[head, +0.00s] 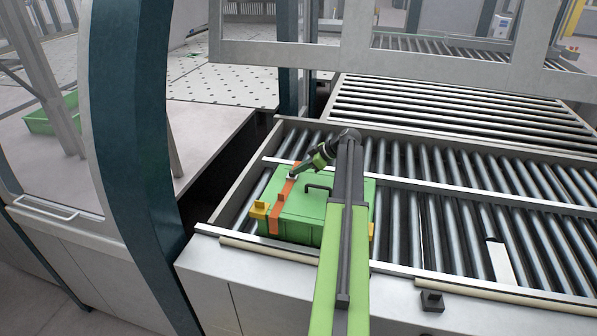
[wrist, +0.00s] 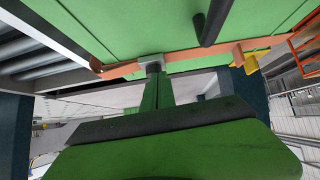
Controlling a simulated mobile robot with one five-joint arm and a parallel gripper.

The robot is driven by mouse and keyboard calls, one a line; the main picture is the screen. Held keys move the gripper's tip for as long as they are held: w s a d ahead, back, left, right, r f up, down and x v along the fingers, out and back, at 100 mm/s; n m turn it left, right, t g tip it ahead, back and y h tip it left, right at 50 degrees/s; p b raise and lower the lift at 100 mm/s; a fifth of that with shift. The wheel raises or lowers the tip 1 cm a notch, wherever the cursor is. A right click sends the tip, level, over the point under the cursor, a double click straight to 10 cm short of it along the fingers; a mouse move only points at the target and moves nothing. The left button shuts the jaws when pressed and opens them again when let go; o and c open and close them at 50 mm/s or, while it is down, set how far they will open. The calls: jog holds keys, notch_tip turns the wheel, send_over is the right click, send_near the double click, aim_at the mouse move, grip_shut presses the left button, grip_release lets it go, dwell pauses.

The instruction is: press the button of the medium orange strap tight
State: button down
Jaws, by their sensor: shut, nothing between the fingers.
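A green box (head: 310,225) with a dark handle (head: 318,188) sits on the roller conveyor. An orange strap (head: 274,224) runs over the left part of its lid and down the front side. The strap also crosses the lid in the wrist view (wrist: 205,53). A small grey button piece (wrist: 151,60) sits on the strap there. My gripper (head: 294,174) is shut and empty, with its tip at the strap near the back of the lid. In the wrist view the gripper tip (wrist: 153,74) appears against the grey piece and partly hides it. I cannot tell whether the button is pressed in.
Yellow latches (head: 258,210) stick out at the box's left side. Rollers (head: 450,225) spread to the right, with a pale plate (head: 498,262) among them. A dark teal machine column (head: 135,150) stands to the left. A glazed frame (head: 440,65) hangs at the back.

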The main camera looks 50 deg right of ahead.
notch_tip(320, 180, down, 3)
jog(key=b, duration=0.2)
jog(key=shift+r+b, duration=0.2)
jog(key=shift+b, duration=0.1)
jog(key=shift+s+a+r, duration=0.1)
jog(key=shift+s+r, duration=0.1)
jog(key=shift+r, duration=0.05)
jog(key=shift+f, duration=0.1)
